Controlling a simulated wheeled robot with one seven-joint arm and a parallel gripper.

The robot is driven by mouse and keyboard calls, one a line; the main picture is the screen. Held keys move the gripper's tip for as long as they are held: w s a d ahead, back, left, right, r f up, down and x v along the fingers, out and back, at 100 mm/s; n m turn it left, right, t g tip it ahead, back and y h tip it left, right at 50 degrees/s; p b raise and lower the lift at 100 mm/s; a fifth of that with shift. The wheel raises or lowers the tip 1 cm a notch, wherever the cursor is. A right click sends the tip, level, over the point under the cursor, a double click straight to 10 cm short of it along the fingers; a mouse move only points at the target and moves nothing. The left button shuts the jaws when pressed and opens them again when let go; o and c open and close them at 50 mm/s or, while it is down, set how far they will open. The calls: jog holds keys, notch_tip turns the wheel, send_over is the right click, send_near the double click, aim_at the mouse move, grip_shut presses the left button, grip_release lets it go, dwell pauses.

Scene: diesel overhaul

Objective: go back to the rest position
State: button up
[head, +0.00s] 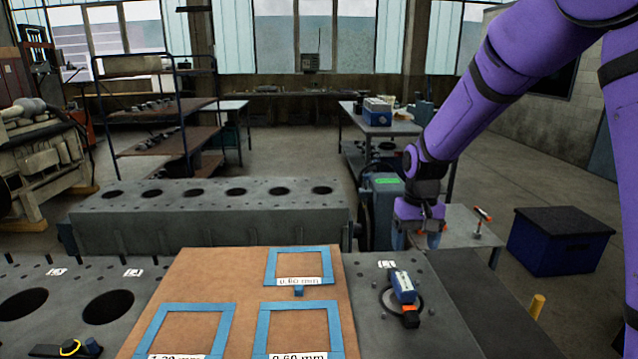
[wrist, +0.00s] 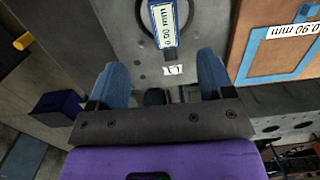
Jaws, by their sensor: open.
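My purple arm reaches in from the right, and my gripper (head: 421,240) hangs pointing down beyond the far right of the board. In the wrist view my gripper (wrist: 160,66) has its two blue fingers spread wide with nothing between them. A blue and white labelled piece with a black and orange end (head: 403,288) lies on the grey metal block deck, over a dark round opening. It also shows in the wrist view (wrist: 164,24), ahead of the fingers and apart from them.
A brown board (head: 220,280) with several blue square frames (head: 299,308) and millimetre labels lies at front centre. A long engine block (head: 210,228) stands behind it. A dark blue box (head: 558,240) and a small grey table (head: 462,222) are on the right. A yellow post (head: 537,306) stands front right.

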jog(key=s+d+r+t, duration=0.3)
jog(key=s+d+r, duration=0.1)
jog(key=s+r, duration=1)
jog(key=s+d+r+t, duration=0.1)
jog(key=s+r, duration=0.1)
jog(key=s, duration=0.5)
jog(key=s+d+r+t, duration=0.1)
jog(key=s+r+t, duration=0.1)
jog(key=s, duration=0.5)
jog(key=shift+s+r, duration=0.25)
jog(key=shift+r, duration=0.05)
